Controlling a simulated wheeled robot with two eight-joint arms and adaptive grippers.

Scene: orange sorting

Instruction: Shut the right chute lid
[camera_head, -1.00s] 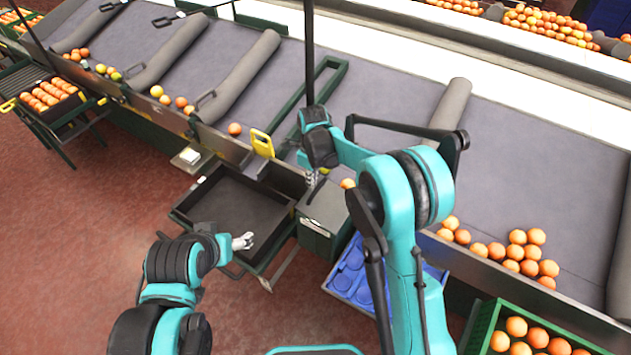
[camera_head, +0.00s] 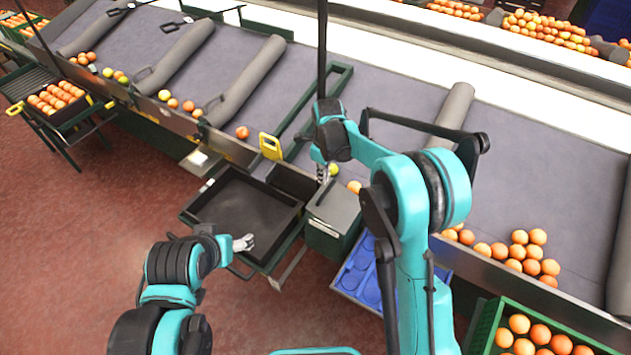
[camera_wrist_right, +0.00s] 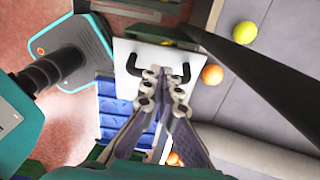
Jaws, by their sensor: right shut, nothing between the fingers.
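A small green box (camera_head: 326,243) with a flat grey top (camera_head: 335,203) stands at the belt's edge; this top looks like the right chute lid. In the right wrist view it is a pale plate (camera_wrist_right: 128,76) with a black handle (camera_wrist_right: 183,74). It looks flat, but I cannot tell whether it is fully shut. My right gripper (camera_head: 322,175) is at the box's belt side. In the right wrist view its fingers (camera_wrist_right: 165,82) are together and empty, in front of the plate near the handle; contact is unclear. My left gripper (camera_head: 243,243) is over the dark tray's front corner.
The dark tray (camera_head: 217,204) lies left of the box and a blue crate (camera_head: 349,277) right of it. A yellow handle (camera_head: 271,146) stands at the belt edge. A thin dark post (camera_head: 321,50) rises behind my right gripper. A green crate (camera_head: 484,325) of oranges stands lower right.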

